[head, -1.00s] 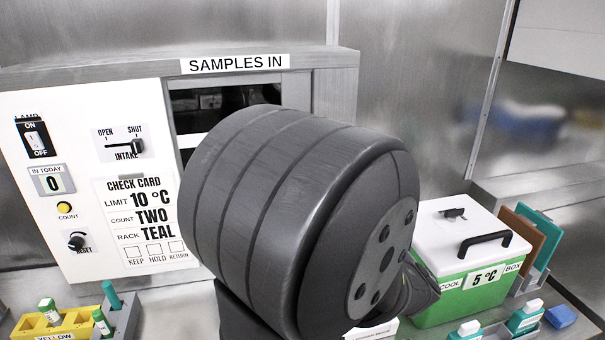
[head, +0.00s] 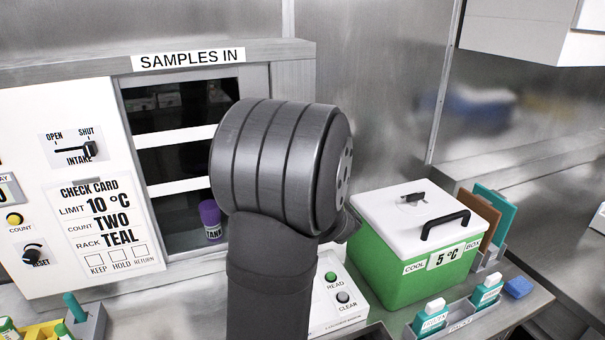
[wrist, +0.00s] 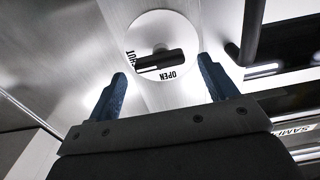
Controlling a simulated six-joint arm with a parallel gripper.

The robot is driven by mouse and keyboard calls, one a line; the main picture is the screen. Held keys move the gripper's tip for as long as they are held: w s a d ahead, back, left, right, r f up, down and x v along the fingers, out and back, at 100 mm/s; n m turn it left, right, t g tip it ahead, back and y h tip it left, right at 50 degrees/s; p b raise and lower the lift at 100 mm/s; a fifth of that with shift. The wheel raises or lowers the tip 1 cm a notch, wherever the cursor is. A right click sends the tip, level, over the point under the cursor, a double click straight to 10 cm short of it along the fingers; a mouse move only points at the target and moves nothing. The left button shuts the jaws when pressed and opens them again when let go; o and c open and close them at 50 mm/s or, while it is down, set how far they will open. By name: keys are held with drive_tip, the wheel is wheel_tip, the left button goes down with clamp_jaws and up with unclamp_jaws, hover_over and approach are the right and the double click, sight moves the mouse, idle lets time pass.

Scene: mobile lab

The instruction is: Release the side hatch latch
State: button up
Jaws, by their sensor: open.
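The side hatch latch (wrist: 160,62) shows in the wrist view as a dark bar handle on a round white plate (wrist: 153,28) marked SHUT and OPEN. The bar lies nearly level in the picture, its left end beside the word SHUT. My gripper (wrist: 163,76) is open, with its two blue fingertips apart below the plate, one to each side of the handle. I see nothing between them. I cannot tell how far the fingertips are from the plate. In the head view the latch is not visible and my arm hides most of the gripper.
The SAMPLES IN cabinet (head: 297,62) stands behind my arm, with a purple tank (head: 210,217) inside. The green cool box (head: 385,262) with its white lid is at the right. A READ and CLEAR unit (head: 338,313) sits in front. Bottle racks line the bench front.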

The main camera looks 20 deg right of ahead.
drive_tip(key=shift+w, duration=1.05)
drive_tip(key=c, duration=1)
